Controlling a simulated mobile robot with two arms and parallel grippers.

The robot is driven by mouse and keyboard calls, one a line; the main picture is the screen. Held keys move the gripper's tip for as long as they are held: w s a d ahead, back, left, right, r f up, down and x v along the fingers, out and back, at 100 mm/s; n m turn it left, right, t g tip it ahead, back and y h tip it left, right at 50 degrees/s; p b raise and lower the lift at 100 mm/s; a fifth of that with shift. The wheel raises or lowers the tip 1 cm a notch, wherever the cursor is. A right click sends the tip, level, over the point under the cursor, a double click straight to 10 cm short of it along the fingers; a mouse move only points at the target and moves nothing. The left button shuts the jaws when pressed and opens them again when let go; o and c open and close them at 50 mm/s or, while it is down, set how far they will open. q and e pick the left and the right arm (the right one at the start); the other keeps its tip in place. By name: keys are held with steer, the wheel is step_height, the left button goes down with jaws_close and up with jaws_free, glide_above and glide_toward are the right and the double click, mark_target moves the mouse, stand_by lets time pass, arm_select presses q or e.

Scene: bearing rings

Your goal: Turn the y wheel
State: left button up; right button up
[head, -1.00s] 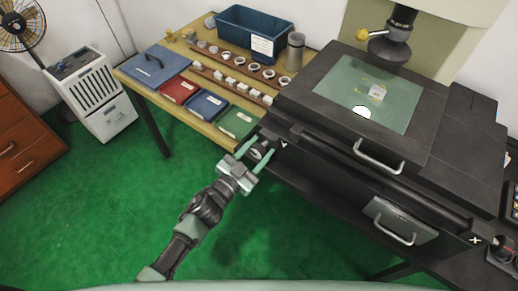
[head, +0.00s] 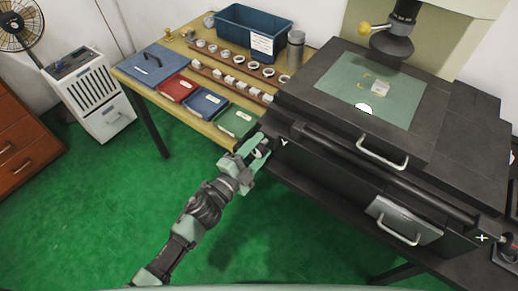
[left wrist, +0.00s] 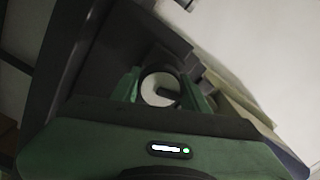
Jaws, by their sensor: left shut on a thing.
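The y wheel (left wrist: 158,89) is a pale round knob with a dark handle, between my gripper's green fingers in the left wrist view. In the head view, the wheel (head: 263,152) is mostly hidden by the gripper, at the front left corner of the dark measuring machine (head: 340,175), beside a white "Y" mark. My left gripper (head: 256,150) is shut on the wheel. My right gripper is in neither view.
A wooden table (head: 190,112) stands left of the machine, with a blue bin (head: 235,28), coloured trays and several rings in rows. A small white part (head: 380,87) lies on the machine's green plate (head: 400,108). Green floor is clear in front.

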mark_target(255, 154)
arm_select(q)
steer(key=m+b, duration=0.1)
steer(key=m, duration=0.4)
steer(key=shift+f, duration=0.15)
stand_by(0.3)
steer(key=o, duration=1.4)
steer(key=b+v, duration=0.1)
steer(key=v, duration=0.7)
